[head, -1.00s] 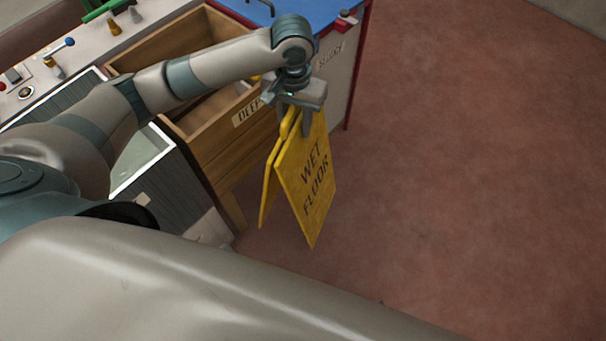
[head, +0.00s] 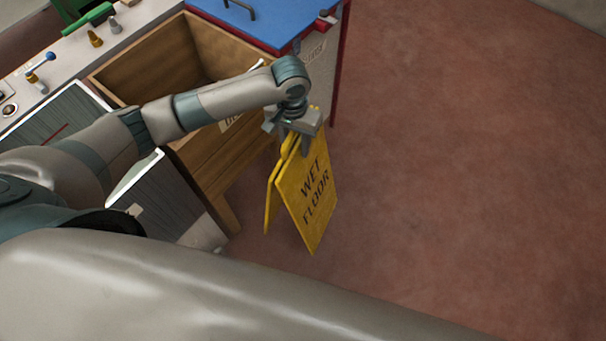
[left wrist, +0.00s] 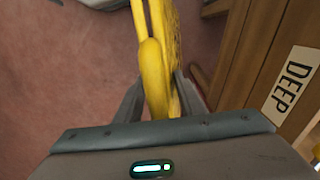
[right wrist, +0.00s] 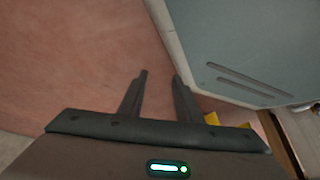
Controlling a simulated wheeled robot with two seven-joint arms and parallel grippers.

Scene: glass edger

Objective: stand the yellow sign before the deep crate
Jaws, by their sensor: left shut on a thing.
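The yellow sign (head: 312,195), a folding A-frame reading WET FLOOR, hangs from my left gripper (head: 296,128) with its two panels slightly spread. In the left wrist view the fingers (left wrist: 158,100) are shut on the top of the sign (left wrist: 152,60). The deep crate (head: 208,165) is wooden, with its label partly hidden by my left arm in the head view. The label DEEP (left wrist: 291,85) shows clearly in the left wrist view, to the right of the sign. My right gripper (right wrist: 160,85) is open and empty in the right wrist view.
A blue-topped cabinet (head: 262,22) with red edges stands behind the crate. A machine panel (head: 50,75) with knobs and levers is at the left. A grey-blue slotted housing (right wrist: 245,45) is close to my right gripper. Open reddish floor (head: 450,160) lies to the right.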

